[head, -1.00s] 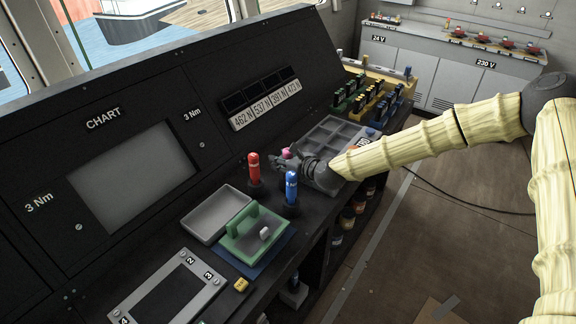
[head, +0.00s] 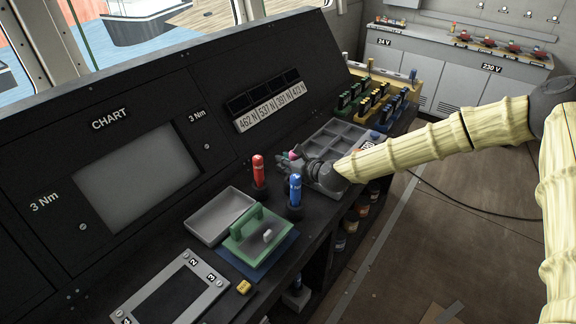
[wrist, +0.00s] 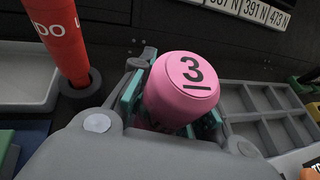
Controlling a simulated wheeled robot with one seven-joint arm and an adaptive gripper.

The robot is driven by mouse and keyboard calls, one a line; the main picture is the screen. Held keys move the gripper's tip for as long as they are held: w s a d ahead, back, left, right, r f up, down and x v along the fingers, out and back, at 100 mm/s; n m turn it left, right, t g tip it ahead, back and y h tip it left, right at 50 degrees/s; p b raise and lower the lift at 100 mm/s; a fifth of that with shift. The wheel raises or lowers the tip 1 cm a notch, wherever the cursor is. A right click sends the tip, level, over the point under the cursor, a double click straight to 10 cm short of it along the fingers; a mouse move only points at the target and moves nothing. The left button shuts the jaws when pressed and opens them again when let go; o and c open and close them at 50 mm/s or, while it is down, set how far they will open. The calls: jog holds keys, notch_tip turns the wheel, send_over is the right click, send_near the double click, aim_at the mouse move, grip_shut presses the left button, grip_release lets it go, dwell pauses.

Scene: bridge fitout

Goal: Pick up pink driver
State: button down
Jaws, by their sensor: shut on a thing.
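The pink driver (wrist: 184,88) has a rounded cap marked with an underlined 3. In the wrist view it stands between my gripper's teal-padded fingers (wrist: 170,112), which are shut on it. In the head view only a bit of its pink top (head: 295,154) shows beside my gripper (head: 291,168). The driver's lower part is hidden by the gripper, so I cannot tell whether it is still in a holder.
A red driver (head: 258,171) and a blue driver (head: 295,190) stand upright in holders close by. A grey compartment tray (head: 349,131) lies behind. A green case (head: 254,244) and a grey tray (head: 218,216) are nearer on the console.

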notch_tip(320, 180, up, 10)
jog(key=b, duration=0.2)
jog(key=shift+f, duration=0.15)
jog(key=c, duration=2.1)
grip_release()
grip_shut()
